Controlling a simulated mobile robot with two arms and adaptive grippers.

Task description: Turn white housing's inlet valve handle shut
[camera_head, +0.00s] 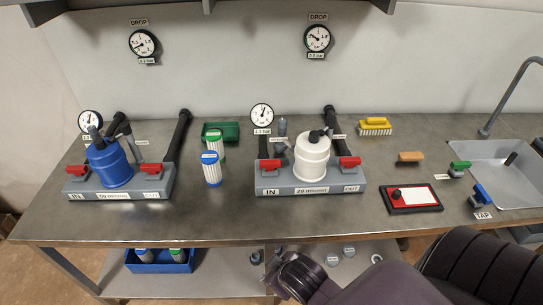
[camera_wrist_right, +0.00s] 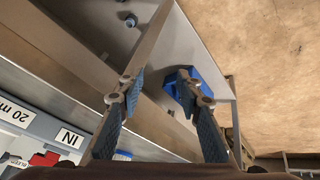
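The white housing (camera_head: 312,158) stands upright on the right grey manifold, which is labelled IN, 20 micron and OUT. Its inlet valve handle (camera_head: 269,165) is red and sits above the IN label; its exact angle is hard to tell. The red inlet handle (camera_wrist_right: 46,159) also shows in the right wrist view, at the lower left beside the IN label. My right gripper (camera_head: 290,278) is in front of and below the bench's front edge, apart from the handle. In the wrist view its fingers (camera_wrist_right: 158,85) are spread with nothing between them. My left gripper is out of view.
The blue housing (camera_head: 108,165) stands on the left manifold with its own red handles. Filter cartridges (camera_head: 212,170) stand between the manifolds. A red-framed board (camera_head: 411,198), brush (camera_head: 375,127) and sink (camera_head: 500,165) are to the right. A blue bin (camera_head: 160,263) sits on the lower shelf.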

